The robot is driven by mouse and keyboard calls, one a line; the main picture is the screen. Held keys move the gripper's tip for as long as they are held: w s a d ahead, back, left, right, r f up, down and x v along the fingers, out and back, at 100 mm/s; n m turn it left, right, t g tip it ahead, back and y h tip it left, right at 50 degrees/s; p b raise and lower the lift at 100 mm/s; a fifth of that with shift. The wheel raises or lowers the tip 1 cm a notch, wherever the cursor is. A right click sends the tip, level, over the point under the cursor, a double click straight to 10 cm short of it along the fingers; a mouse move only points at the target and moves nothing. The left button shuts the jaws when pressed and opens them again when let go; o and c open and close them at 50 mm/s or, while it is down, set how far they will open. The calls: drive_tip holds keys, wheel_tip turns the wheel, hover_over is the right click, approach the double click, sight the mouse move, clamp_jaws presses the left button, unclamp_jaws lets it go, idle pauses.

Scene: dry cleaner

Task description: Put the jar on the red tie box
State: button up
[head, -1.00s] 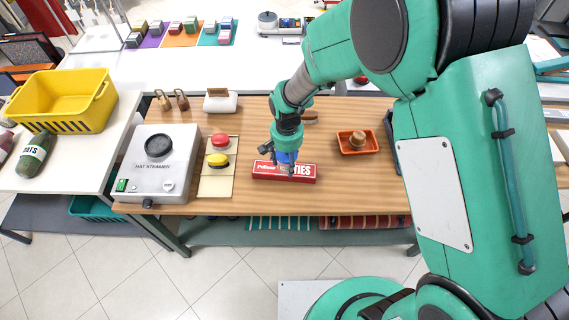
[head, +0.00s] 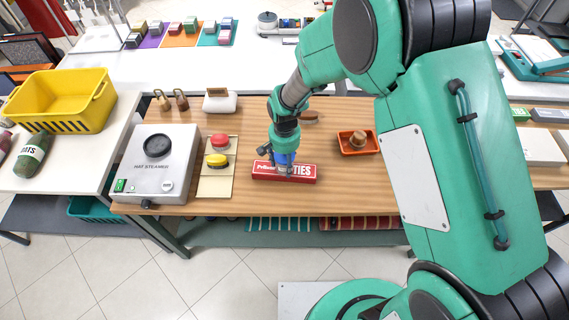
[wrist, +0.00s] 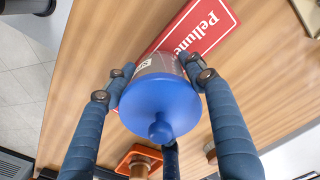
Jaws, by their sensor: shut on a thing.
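The red tie box (head: 306,174) lies on the wooden table, with white lettering on its front; part of it also shows beyond the jar in the wrist view (wrist: 195,28). My gripper (wrist: 157,75) is shut on the jar (wrist: 160,105), which has a blue knobbed lid and a greyish clear body. In the head view my gripper (head: 281,163) is right over the left-middle part of the box and hides most of the jar. The jar's base is hidden, so I cannot tell whether it touches the box.
An orange tray (head: 372,149) with a brown object stands right of the box. A cream panel with red and yellow buttons (head: 217,180) and a hat steamer (head: 143,185) stand to the left. Two padlocks (head: 181,100) are behind. Bare table lies between box and tray.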

drive_tip(key=shift+f, duration=0.15)
drive_tip(key=o, duration=1.4)
wheel_tip(320, 180, up, 12)
drive_tip(key=shift+r+p, duration=0.15)
drive_tip(key=shift+p, duration=1.05)
